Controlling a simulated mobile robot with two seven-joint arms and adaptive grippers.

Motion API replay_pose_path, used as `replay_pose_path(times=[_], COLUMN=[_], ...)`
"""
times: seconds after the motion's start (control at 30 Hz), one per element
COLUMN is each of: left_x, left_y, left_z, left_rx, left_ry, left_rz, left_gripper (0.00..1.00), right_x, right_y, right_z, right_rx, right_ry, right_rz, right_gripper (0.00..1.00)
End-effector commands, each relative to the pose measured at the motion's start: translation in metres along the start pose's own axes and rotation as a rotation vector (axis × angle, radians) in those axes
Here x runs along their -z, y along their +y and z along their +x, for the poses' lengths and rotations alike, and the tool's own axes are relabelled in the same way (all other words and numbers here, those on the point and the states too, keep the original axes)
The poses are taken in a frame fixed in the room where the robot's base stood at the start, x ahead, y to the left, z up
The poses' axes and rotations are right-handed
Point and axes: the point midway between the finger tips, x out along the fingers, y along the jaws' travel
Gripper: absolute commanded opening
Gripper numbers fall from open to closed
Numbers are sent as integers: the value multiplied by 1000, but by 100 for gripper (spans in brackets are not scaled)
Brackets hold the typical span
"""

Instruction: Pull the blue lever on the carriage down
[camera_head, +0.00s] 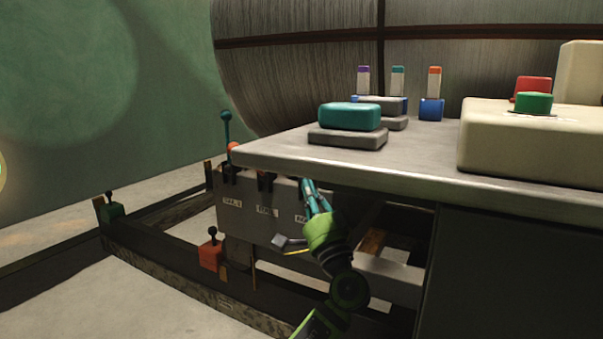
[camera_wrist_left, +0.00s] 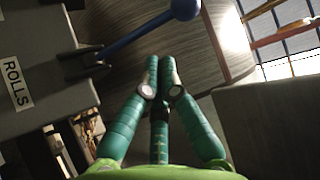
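The carriage (camera_head: 243,222) is a grey box with white labels and slots, below the tabletop's left edge. In the left wrist view a blue lever (camera_wrist_left: 135,37) with a round blue knob (camera_wrist_left: 185,8) sticks out of a slot beside the label "ROLLS" (camera_wrist_left: 14,82). In the head view I cannot make this lever out; the tabletop seems to cover it. My left gripper (camera_head: 306,184) is at the carriage's right end, just under the table edge. In the wrist view its green fingertips (camera_wrist_left: 160,62) are together with nothing between them, apart from the lever. My right gripper is out of view.
A teal lever (camera_head: 226,128) and an orange knob (camera_head: 233,147) stand at the carriage's left. A red block with a lever (camera_head: 210,256) sits on the rail below. The tabletop (camera_head: 420,165) overhangs my left gripper. A large grey roll (camera_head: 300,75) fills the back.

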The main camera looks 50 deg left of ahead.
Motion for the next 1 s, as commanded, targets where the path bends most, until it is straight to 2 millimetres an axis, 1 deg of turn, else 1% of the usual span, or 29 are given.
replay_pose_path(times=[0.03, 0.1, 0.2, 0.3, 0.47, 1.0], left_x=[0, 0, 1, 1, 1, 1], left_y=[1, 0, 0, 0, -1, -1], left_z=[-11, -23, -36, -44, -47, -47], left_rx=[-3, -2, -1, 0, 3, 2], left_ry=[2, 1, 2, 3, 2, 3], left_rz=[0, -1, 1, 0, 1, 0], left_gripper=[0, 0, 0, 0, 0, 0], right_x=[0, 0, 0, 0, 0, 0], right_y=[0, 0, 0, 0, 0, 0], right_z=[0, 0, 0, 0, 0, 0], right_rx=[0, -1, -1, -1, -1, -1], right_ry=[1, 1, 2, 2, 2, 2], right_rz=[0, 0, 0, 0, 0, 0], right_gripper=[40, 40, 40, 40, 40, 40])
